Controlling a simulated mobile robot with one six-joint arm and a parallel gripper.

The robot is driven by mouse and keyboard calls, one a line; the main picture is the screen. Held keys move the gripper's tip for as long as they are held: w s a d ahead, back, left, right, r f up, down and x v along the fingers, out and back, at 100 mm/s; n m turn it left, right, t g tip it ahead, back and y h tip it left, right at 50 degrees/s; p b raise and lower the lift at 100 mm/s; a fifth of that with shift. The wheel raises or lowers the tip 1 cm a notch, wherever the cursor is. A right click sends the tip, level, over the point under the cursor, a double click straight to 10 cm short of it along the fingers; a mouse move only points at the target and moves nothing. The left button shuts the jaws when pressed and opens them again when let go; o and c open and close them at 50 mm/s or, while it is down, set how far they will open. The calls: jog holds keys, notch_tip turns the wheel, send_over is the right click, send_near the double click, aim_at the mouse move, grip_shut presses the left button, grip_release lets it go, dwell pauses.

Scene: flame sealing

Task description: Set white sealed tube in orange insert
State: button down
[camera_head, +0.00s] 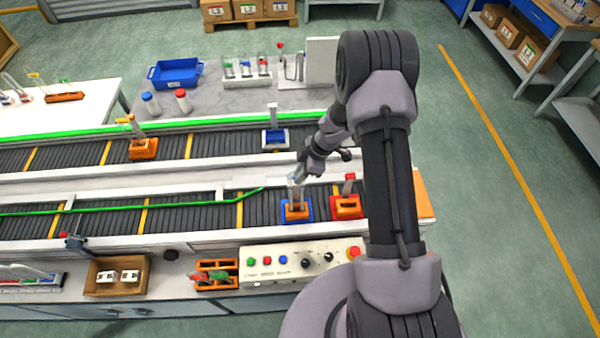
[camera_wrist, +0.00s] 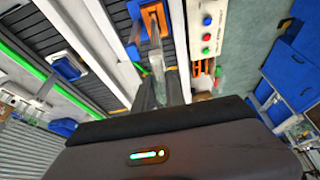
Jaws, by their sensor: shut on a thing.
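My gripper (camera_head: 297,178) is shut on a clear tube (camera_wrist: 156,58) and holds it upright over the near conveyor. Its cap is not clearly visible between the fingers (camera_wrist: 160,92). The lower end of the tube is at the orange insert (camera_head: 296,214), which sits in a blue carrier (camera_head: 284,217). The orange insert also shows at the top of the wrist view (camera_wrist: 163,14), with the tube in line with it. I cannot tell whether the tube's bottom is inside the insert or just above it.
A red carrier (camera_head: 346,212) with a red-capped tube stands close to the right. On the far conveyor are a blue insert (camera_head: 275,140) with a white-capped tube and an orange carrier (camera_head: 143,150) with a yellow-topped tube. A control panel (camera_head: 300,263) is in front.

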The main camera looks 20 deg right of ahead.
jog(key=shift+f, duration=0.65)
jog(key=shift+f+b, duration=0.3)
jog(key=shift+f, duration=0.5)
jog(key=c, duration=1.3)
grip_release()
